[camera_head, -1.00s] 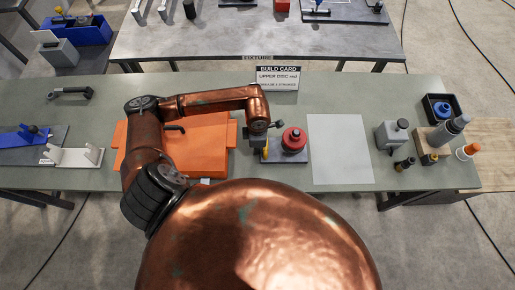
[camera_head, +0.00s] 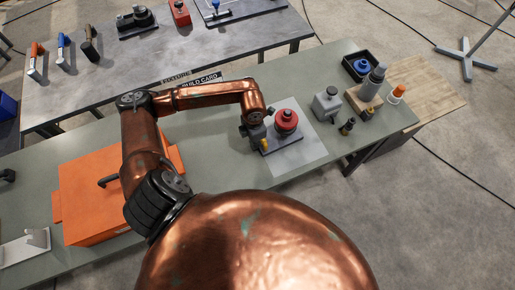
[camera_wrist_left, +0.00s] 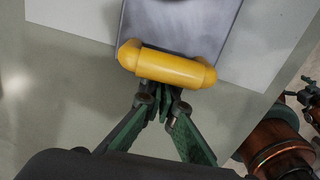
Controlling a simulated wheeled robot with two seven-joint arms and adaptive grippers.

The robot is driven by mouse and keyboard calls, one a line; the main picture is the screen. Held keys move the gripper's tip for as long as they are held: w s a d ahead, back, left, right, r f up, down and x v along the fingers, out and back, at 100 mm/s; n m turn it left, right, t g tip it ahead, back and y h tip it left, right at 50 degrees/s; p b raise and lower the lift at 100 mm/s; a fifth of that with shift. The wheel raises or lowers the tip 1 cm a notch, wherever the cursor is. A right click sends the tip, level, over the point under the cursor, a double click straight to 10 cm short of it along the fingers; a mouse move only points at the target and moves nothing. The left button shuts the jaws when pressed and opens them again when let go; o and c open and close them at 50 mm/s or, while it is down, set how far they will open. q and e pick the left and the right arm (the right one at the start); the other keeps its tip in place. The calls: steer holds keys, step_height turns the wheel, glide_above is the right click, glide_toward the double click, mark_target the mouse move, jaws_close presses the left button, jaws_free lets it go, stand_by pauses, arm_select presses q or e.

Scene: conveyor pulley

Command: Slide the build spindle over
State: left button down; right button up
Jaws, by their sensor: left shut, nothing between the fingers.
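The build spindle stands upright on the bench, with a red disc (camera_head: 286,121) and dark knob on a dark grey base plate (camera_head: 292,143). The plate lies on the pale sheet (camera_head: 312,151). A yellow handle (camera_wrist_left: 168,68) is on the plate's near edge in the left wrist view, close to the sheet's edge. My left gripper (camera_wrist_left: 168,97) is shut and empty, its fingertips just behind the handle, touching or nearly touching it. In the head view the left gripper (camera_head: 259,141) is at the plate's left end.
Right of the sheet stand a grey block (camera_head: 326,103), small dark fittings (camera_head: 347,127), a grey cylinder (camera_head: 374,79) and a black tray (camera_head: 361,67) with a blue part. An orange case (camera_head: 95,195) lies left. Behind is a build card (camera_head: 203,82).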

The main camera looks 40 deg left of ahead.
mark_target(245, 152)
arm_select(q)
steer(key=shift+w, duration=0.15)
steer(key=shift+s+a, duration=0.25)
steer(key=shift+s, duration=0.15)
steer(key=s, duration=0.1)
steer(key=s+a, duration=0.1)
steer(key=s, duration=0.1)
steer(key=shift+a, duration=0.3)
step_height(245, 152, up, 10)
steer(key=shift+w+d+p, duration=0.15)
steer(key=shift+p, duration=0.15)
arm_select(e)
steer(key=shift+r, duration=0.3)
